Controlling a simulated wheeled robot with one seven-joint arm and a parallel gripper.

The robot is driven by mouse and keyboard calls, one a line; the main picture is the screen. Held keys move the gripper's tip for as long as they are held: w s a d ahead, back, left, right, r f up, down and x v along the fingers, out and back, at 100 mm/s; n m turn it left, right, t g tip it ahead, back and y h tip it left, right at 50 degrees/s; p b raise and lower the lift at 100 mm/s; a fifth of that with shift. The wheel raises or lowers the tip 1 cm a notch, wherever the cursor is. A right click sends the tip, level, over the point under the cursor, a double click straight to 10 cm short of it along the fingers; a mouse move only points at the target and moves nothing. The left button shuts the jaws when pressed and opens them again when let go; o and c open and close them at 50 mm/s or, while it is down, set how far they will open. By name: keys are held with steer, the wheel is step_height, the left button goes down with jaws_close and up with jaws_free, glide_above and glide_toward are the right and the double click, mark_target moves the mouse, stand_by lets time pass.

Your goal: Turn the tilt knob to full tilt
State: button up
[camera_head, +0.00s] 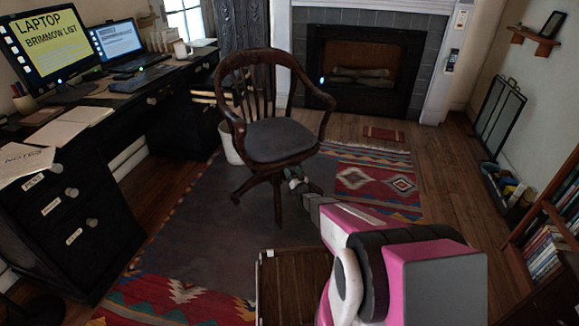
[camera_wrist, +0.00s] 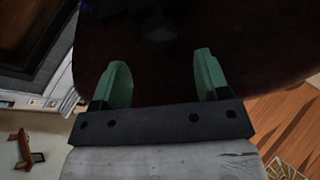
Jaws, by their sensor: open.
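The wooden swivel chair (camera_head: 270,140) with a grey seat cushion stands on the rug. My gripper (camera_head: 293,180) reaches in low at the chair, just below the front right of the seat. In the wrist view my gripper (camera_wrist: 162,82) has its two green fingers spread wide with nothing between them. Beyond the fingertips is a dark surface (camera_wrist: 110,50), seemingly the underside of the seat. A dim dark round shape (camera_wrist: 158,36) on it may be the tilt knob. It is too dark to be sure, and it looks apart from the fingers. The knob cannot be made out in the head view.
The black desk (camera_head: 75,215) with a monitor (camera_head: 50,45) and laptop (camera_head: 118,45) stands at the left. A white bin (camera_head: 231,150) is behind the chair. The fireplace (camera_head: 362,70) is at the back, a bookshelf (camera_head: 548,240) at the right. Rug and floor right of the chair are mostly clear.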

steer(key=x, duration=0.4)
steer(key=shift+w+a+r, duration=0.1)
steer(key=shift+w, duration=0.15)
steer(key=c, duration=0.9)
steer(key=shift+c, duration=0.2)
steer(key=shift+n, duration=0.6)
steer(key=shift+n+g+y, duration=0.6)
steer(key=shift+n+y, duration=0.4)
steer(key=shift+n, duration=1)
steer(key=shift+n+g+y, duration=0.6)
steer(key=shift+n+y, duration=0.4)
steer(key=shift+n, duration=1)
